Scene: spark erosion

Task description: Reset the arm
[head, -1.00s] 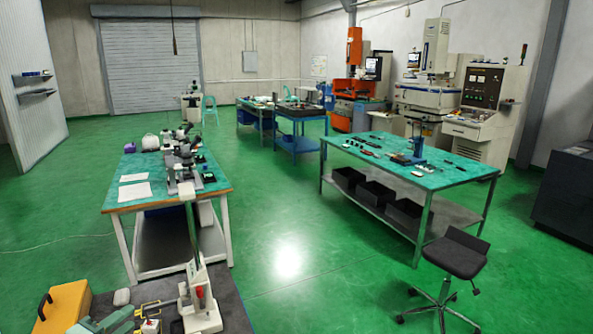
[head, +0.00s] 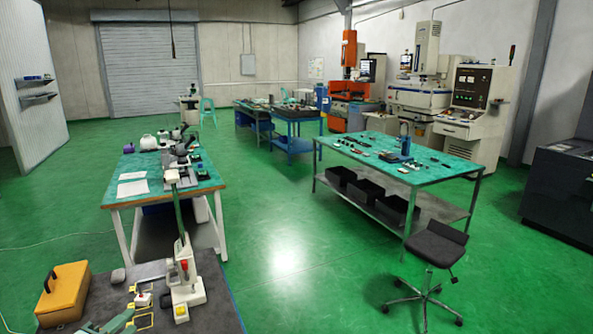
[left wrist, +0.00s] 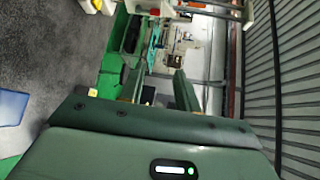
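My left gripper (head: 122,320) shows at the bottom left edge of the head view, low over the near dark bench; most of its arm is out of frame. In the left wrist view the gripper (left wrist: 158,82) has its two green fingers apart with a clear gap between them, so it is open and empty. Beyond the fingers lie the floor and the distant room, tipped on its side. My right gripper is not in view.
The near bench (head: 215,318) carries an orange case (head: 62,291), a white press-like stand (head: 187,286) and a small white box with red (head: 142,300). A teal-topped table (head: 205,183) stands behind. A stool (head: 436,249) stands right. Green floor between is open.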

